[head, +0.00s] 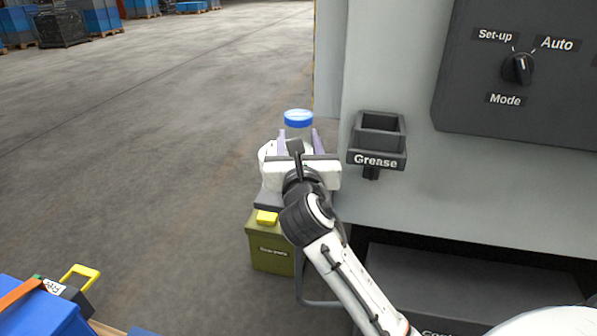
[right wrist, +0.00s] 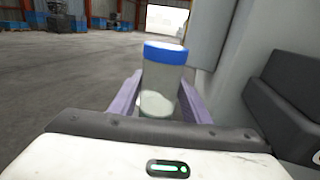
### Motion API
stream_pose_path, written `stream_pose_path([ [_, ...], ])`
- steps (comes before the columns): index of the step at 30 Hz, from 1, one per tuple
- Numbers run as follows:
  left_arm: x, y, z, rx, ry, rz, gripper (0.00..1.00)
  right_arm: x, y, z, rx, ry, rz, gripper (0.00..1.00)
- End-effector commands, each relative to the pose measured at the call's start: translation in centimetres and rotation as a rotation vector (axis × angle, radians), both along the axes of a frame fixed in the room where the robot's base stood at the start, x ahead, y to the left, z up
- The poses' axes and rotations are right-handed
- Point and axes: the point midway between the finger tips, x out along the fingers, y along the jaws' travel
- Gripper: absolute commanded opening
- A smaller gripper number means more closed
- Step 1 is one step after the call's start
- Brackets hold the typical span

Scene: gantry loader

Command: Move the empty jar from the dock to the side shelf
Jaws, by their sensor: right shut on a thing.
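The jar (head: 298,127) is clear with a blue lid and stands about upright in my right gripper (head: 299,143). The gripper's purple fingers are shut on the jar's sides. The jar also shows in the right wrist view (right wrist: 162,82), between the two fingers, and looks see-through. The dark dock marked "Grease" (head: 377,158) is on the machine's front, to the right of the jar, with nothing seen in it. A dark grey surface (head: 267,201), perhaps the side shelf, shows below my gripper, mostly hidden by it. My left gripper is not in view.
An olive green box (head: 265,248) with a yellow piece (head: 266,217) on it is below my gripper. The grey machine (head: 400,210) fills the right side, with a mode switch panel (head: 515,80). A blue crate (head: 30,306) is at the lower left.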

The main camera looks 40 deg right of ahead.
Motion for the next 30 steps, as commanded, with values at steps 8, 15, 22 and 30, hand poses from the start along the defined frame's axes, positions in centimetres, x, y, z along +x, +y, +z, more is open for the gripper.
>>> stream_pose_path([
  [8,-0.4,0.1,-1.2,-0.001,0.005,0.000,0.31,0.0,0.0,-2.6,0.001,0.002,-0.001,0.20],
  [15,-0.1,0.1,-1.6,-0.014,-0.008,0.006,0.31,0.0,0.0,-5.9,-0.001,0.000,0.000,0.20],
  [22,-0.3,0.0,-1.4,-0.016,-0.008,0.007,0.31,0.0,0.0,-5.7,-0.002,-0.001,0.001,0.20],
  [30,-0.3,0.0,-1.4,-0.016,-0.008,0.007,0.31,0.0,0.0,-6.0,-0.001,-0.001,0.000,0.62],
])
